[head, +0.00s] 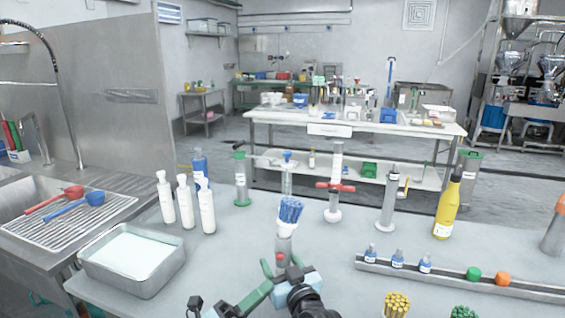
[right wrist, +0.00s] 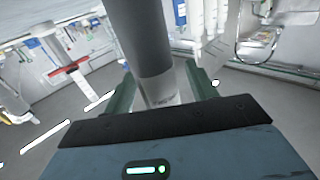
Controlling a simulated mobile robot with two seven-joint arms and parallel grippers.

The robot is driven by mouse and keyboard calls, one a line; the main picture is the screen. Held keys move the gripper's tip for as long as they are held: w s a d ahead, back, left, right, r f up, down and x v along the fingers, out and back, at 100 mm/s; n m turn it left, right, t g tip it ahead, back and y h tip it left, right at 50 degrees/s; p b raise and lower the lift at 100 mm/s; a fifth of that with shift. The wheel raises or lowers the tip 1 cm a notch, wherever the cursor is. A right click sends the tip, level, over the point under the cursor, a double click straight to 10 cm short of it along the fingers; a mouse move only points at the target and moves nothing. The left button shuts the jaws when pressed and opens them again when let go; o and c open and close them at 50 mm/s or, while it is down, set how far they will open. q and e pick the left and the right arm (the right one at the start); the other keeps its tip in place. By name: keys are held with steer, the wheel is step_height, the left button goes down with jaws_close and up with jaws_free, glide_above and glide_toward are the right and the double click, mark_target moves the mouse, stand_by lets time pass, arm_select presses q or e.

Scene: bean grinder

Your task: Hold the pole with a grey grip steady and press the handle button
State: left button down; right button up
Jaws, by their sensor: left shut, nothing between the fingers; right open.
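The pole with a grey grip (head: 284,245) stands upright near the front middle of the table, with a blue bristled top (head: 290,210). A small red button (head: 280,256) shows low on its front. My right gripper (head: 279,267) is open, its green fingers on either side of the pole. In the right wrist view the dark grey pole (right wrist: 145,40) runs down between the fingers to a paler labelled part; contact cannot be told. My left gripper (head: 266,289) is shut and empty, low in the head view, its tips close to my right gripper. The pole's foot is hidden.
Several other pole tools stand behind, including a red-handled one (head: 334,190) and a green-topped one (head: 241,180). White bottles (head: 185,203) and a metal tray (head: 95,275) are left. A yellow bottle (head: 447,208) and a rail of small bottles (head: 450,275) are right.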

steer(key=v, duration=1.2)
steer(key=shift+s, duration=0.15)
